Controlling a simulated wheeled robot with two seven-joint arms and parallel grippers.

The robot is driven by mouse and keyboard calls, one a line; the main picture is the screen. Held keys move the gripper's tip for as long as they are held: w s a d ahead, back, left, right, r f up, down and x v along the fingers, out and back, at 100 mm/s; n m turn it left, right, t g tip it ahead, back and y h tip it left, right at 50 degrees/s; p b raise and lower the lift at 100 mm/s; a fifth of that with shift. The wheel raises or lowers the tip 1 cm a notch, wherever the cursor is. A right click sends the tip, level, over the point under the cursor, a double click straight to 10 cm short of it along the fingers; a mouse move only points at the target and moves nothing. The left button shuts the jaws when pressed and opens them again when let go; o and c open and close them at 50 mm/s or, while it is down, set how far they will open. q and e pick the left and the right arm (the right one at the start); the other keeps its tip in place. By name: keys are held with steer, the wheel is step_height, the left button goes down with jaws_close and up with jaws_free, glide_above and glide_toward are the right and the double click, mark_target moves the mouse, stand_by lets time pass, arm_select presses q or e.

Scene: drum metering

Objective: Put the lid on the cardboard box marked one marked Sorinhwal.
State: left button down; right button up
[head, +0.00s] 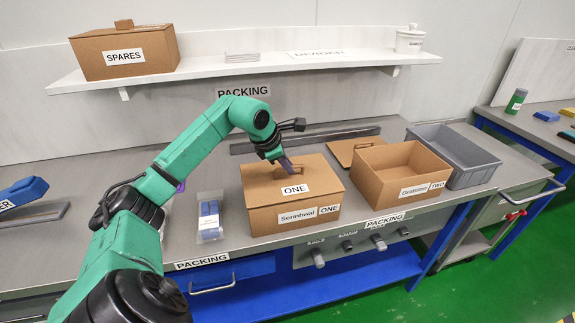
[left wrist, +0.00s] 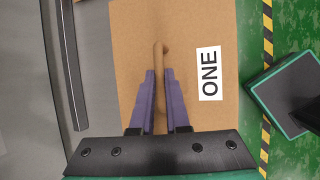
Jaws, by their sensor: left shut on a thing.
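The cardboard box marked Sorinhwal ONE (head: 297,219) stands on the packing bench. Its lid, labelled ONE (head: 318,177), lies over the box opening and looks level with the rim; I cannot tell whether a thin gap is left. My left gripper (head: 286,163) is above the lid and shut on its handle. The left wrist view shows the lid (left wrist: 208,125) from above, with the handle (left wrist: 160,48) between the purple fingers of the left gripper (left wrist: 159,74). The inside of the box is hidden. My right gripper is not in view.
An open box marked TWO (head: 402,191) stands to the right, with a loose lid (head: 343,150) behind it and a grey crate (head: 458,156) beyond. A clear container with blue items (head: 209,218) stands at left. The SPARES box (head: 126,52) sits on the shelf.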

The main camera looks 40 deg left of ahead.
arm_select(q)
steer(key=shift+c, duration=1.8)
jaws_free()
step_height(320, 180, up, 7)
steer(key=p, duration=0.6)
steer(key=shift+r, duration=0.15)
